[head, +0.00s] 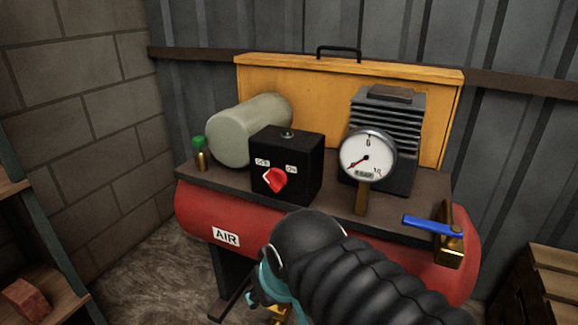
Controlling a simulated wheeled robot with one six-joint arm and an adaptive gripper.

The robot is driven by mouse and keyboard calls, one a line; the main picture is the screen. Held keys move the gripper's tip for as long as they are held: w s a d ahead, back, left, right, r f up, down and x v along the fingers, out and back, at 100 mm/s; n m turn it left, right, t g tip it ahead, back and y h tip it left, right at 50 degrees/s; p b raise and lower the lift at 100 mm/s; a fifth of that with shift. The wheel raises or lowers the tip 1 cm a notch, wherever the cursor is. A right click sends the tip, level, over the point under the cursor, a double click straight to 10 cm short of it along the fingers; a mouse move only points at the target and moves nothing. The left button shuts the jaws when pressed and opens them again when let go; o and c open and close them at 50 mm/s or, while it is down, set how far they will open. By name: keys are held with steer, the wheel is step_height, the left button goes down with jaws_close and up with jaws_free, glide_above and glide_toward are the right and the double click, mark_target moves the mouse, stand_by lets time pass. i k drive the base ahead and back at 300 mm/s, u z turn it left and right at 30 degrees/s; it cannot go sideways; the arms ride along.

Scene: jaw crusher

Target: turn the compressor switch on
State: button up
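The compressor switch is a red knob (277,181) on the front of a black box (296,178) on top of the red compressor tank (197,219). White labels read OFF at its upper left and ON at its upper right. The knob appears tilted toward the OFF side, with a pale mark on its upper-left edge. My gripper (258,300) is low in the head view, below the box and in front of the tank. My arm hides most of it, so its fingers cannot be judged. It is apart from the knob.
A pressure gauge (367,157) stands right of the box, with its needle at lower left. A blue-handled valve (432,225) is at the right end. A grey cylinder (240,130) and a green-topped fitting (200,155) are at left. A shelf (40,290) stands lower left.

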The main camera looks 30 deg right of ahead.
mark_target(276, 178)
steer(key=k, duration=0.5)
steer(key=u, duration=0.6)
steer(key=k, duration=0.7)
steer(key=z, duration=1.15)
steer(key=i, duration=0.5)
steer(key=u, duration=0.05)
